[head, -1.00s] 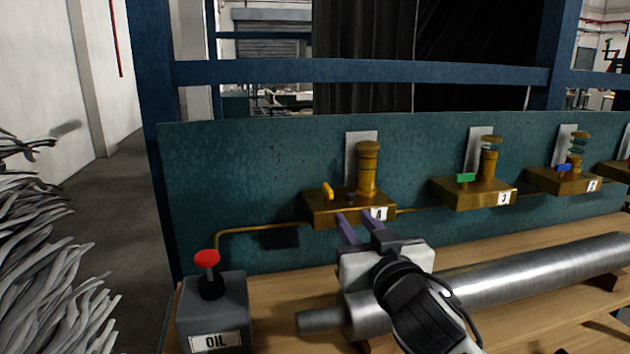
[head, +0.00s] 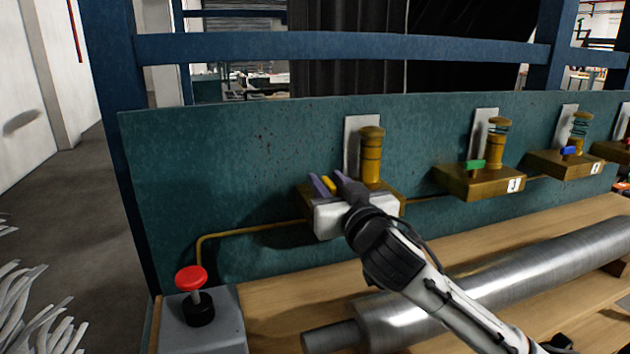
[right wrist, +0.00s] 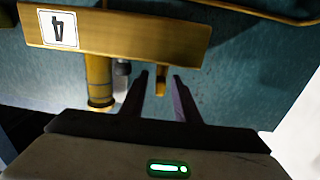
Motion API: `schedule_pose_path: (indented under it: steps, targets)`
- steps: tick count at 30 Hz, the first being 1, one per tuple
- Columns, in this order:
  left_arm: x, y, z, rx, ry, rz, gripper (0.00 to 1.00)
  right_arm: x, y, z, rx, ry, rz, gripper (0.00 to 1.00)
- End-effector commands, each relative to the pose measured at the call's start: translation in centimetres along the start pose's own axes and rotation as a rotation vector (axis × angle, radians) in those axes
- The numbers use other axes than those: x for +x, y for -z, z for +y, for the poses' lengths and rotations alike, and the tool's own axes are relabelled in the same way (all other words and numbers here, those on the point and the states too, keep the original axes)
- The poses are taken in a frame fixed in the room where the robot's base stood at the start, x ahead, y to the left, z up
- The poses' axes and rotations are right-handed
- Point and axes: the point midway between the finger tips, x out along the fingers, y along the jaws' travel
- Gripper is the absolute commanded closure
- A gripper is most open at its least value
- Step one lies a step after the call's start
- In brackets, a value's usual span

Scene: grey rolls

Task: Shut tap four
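Tap four is the small yellow lever (head: 328,184) on the leftmost brass block (head: 394,191). In the right wrist view the block (right wrist: 120,38) bears an upside-down label 4 (right wrist: 58,29), which my gripper hides in the head view. My right gripper (head: 331,182) is at this lever, one purple-tipped finger on each side. In the right wrist view the lever (right wrist: 161,78) shows between the open fingers (right wrist: 159,88), with small gaps on both sides. A brass cylinder (head: 371,155) stands on the block. My left gripper is not in view.
Block 3 (head: 460,183) with a green lever (head: 475,165) and another block with a blue lever (head: 568,151) stand to the right. A grey oil box (head: 225,315) has a red knob (head: 191,278). A large metal roll (head: 480,285) lies in front.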

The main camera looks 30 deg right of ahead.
Motion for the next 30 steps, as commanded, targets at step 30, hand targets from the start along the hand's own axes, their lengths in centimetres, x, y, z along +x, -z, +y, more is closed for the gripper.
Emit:
schedule_pose_path:
  steps: [30]
  targets:
    - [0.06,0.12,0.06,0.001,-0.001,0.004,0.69,0.14,-0.05,-0.02,0.007,-0.094,-0.001,1.0]
